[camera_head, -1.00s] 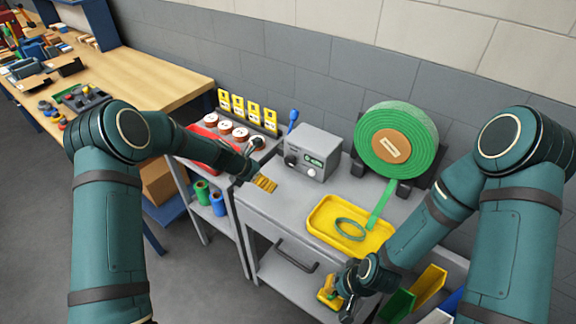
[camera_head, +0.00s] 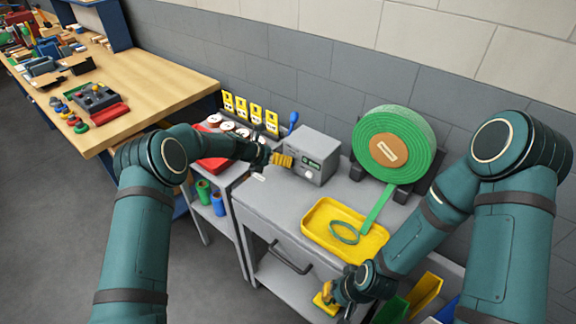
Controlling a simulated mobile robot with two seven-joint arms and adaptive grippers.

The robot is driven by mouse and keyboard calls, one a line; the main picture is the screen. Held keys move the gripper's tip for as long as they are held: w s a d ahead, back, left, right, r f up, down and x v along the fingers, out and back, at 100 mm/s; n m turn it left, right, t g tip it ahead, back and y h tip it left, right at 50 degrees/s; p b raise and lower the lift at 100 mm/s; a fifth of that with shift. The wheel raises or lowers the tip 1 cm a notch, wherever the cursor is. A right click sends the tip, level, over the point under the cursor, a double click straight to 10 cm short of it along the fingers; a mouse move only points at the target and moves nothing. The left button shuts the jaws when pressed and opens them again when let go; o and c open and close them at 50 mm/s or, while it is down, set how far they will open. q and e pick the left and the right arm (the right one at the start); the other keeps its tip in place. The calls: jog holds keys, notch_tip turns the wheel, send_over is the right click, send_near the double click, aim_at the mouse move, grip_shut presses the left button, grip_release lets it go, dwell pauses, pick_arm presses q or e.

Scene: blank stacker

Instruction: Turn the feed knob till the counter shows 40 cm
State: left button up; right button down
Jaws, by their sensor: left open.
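The grey feed box (camera_head: 318,145) stands on the grey cart top, with a small lit green counter display (camera_head: 313,164) on its front; its digits are too small to read. The feed knob is hidden behind my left gripper (camera_head: 284,160), whose yellow fingers are open at the left part of the box's front. I cannot tell whether they touch the knob. A big green roll (camera_head: 420,142) stands to the right, its strip running down to a yellow tray (camera_head: 318,212). My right gripper (camera_head: 325,298) is low by the cart's front; its jaws are unclear.
A green loop (camera_head: 345,232) lies in the yellow tray. A wooden bench (camera_head: 165,90) is farther left. The cart top before the box is clear.

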pick_arm(q)
jog(key=shift+x, duration=2.75)
jog(key=c, duration=1.2)
